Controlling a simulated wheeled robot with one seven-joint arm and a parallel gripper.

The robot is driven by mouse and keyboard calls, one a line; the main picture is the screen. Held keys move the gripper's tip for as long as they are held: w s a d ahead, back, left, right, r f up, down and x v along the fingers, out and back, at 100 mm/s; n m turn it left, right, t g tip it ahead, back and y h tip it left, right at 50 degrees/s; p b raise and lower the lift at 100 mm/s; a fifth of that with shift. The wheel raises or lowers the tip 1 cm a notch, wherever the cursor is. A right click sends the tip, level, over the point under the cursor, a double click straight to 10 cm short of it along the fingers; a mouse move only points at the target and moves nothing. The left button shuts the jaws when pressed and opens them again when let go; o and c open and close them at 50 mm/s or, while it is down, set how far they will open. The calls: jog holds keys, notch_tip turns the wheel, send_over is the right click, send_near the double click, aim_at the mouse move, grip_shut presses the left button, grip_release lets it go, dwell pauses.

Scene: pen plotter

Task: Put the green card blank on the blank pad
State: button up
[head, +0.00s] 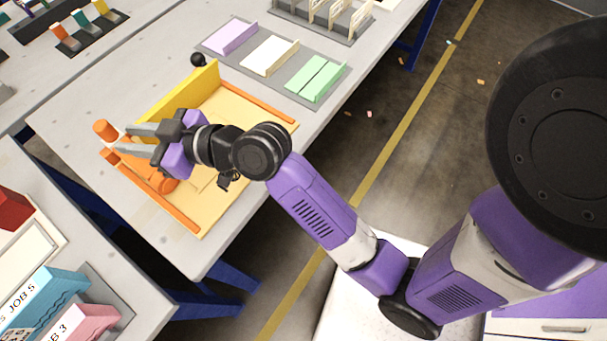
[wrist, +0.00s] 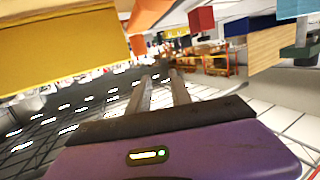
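Green card blanks (head: 310,79) lie at the right end of a grey tray (head: 284,68) in the head view, at the table's far side. My gripper (head: 127,140) is over the yellow plotter (head: 238,106), well to the left of the green blanks. Its fingers point left, and they are apart with nothing between them. The wrist view also shows the two separated fingers (wrist: 161,92). I cannot pick out the blank pad for sure; my gripper and arm cover part of the plotter bed.
Purple (head: 231,37) and cream (head: 268,56) blanks share the tray. The plotter has a raised yellow wall (head: 180,90) and orange rails (head: 256,103). A black knob (head: 198,60) stands behind it. A side table at lower left holds blue (head: 42,302) and pink (head: 88,325) job boxes.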

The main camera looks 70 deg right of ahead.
jog(key=s+a+f+m+h, duration=0.1)
jog(key=s+f, duration=0.1)
jog(key=s, duration=0.1)
jog(key=s+a+f+m, duration=0.1)
jog(key=s, duration=0.2)
jog(key=s+a+f+m+h, duration=0.1)
jog(key=s+f, duration=0.1)
jog(key=s, duration=0.1)
jog(key=shift+s+f+m+h, duration=0.25)
jog(key=shift+f+m+h, duration=0.05)
jog(key=shift+f+m, duration=0.1)
jog(key=shift+m+g+h, duration=0.4)
jog(key=s, duration=0.2)
jog(key=s+f, duration=0.1)
jog(key=s, duration=0.1)
jog(key=s+f, duration=0.1)
jog(key=s, duration=0.2)
jog(key=shift+f, duration=0.15)
jog(key=s+d+r+n, duration=0.1)
jog(key=s, duration=0.8)
jog(key=s+d+r+n, duration=0.1)
jog(key=s+d+r, duration=0.1)
jog(key=s, duration=0.7)
jog(key=shift+s+d+n+y, duration=0.3)
jog(key=shift+s+n, duration=0.05)
jog(key=shift+n, duration=0.05)
jog(key=shift+r, duration=0.1)
jog(key=shift+r+p, duration=0.65)
jog(key=shift+p, duration=0.05)
